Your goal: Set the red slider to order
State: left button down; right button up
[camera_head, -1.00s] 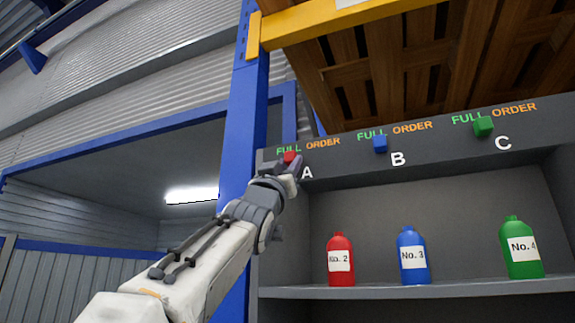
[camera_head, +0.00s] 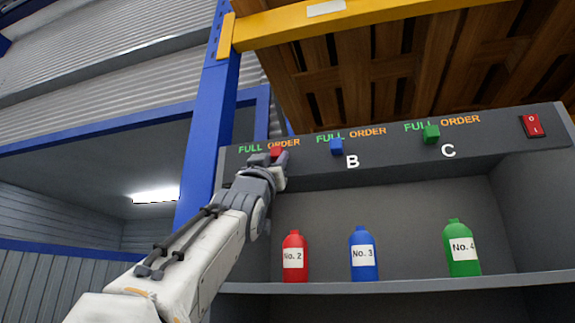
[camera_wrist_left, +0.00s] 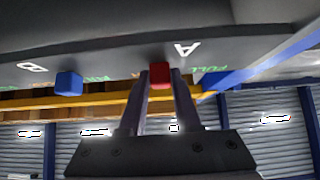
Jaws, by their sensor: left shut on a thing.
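The red slider (camera_head: 276,152) sits on the dark panel under the left part of its orange ORDER label, right of the green FULL label. My left gripper (camera_head: 269,159) is at it, hiding the letter A in the head view. In the left wrist view the red slider (camera_wrist_left: 159,74) is between the two fingertips, and my left gripper (camera_wrist_left: 160,88) is shut on it. The letter A and a green FULL label show beside it there. My right gripper is not in view.
A blue slider (camera_head: 336,147) and a green slider (camera_head: 431,134) sit under their FULL labels. A red switch (camera_head: 532,125) is at the panel's right end. Red (camera_head: 294,256), blue (camera_head: 363,254) and green (camera_head: 461,248) bottles stand on the shelf (camera_head: 400,286) below.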

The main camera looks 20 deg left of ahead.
pick_arm(q)
jog(key=c, duration=0.9)
grip_release()
jog(key=shift+d+h, duration=0.1)
jog(key=shift+h, duration=0.2)
jog(key=o, duration=0.3)
jog(key=shift+d, duration=0.2)
jog(key=shift+a, duration=0.15)
jog(key=b+v, duration=0.7)
jog(key=v, duration=0.3)
jog(key=shift+s+f, duration=0.15)
jog(key=shift+s, duration=0.05)
